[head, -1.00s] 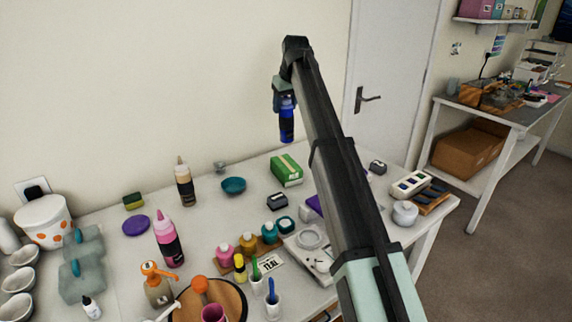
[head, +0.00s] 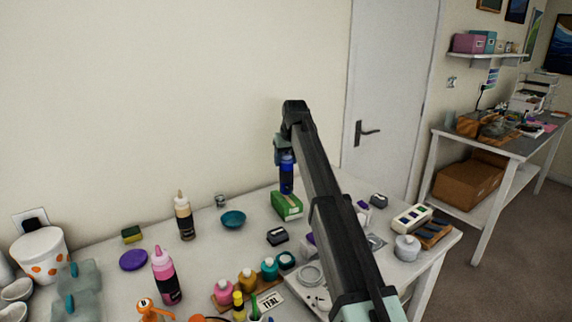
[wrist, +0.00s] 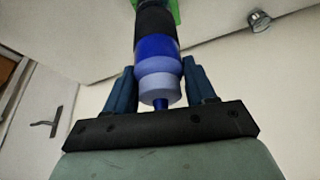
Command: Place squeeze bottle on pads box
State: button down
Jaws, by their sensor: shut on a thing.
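A blue squeeze bottle (head: 287,177) with a dark label is held upright by my gripper (head: 285,150). In the wrist view the bottle (wrist: 155,47) sits between the two blue fingers of my gripper (wrist: 160,85), its pale blue cap and nozzle toward the palm. The green pads box (head: 287,208) lies near the back of the table. The bottle's lower end overlaps the box's top in the head view. A green piece of the box (wrist: 174,12) shows beyond the bottle in the wrist view. I cannot tell whether bottle and box touch.
A teal bowl (head: 233,219) and a cream-and-brown bottle (head: 184,220) stand left of the box. A small dark block (head: 277,236) lies in front of it. A pink bottle (head: 165,275) is farther left. The wall is close behind.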

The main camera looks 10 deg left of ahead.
jog(key=shift+f, duration=1.05)
jog(key=shift+c, duration=1.8)
grip_release()
jog(key=v, duration=1.2)
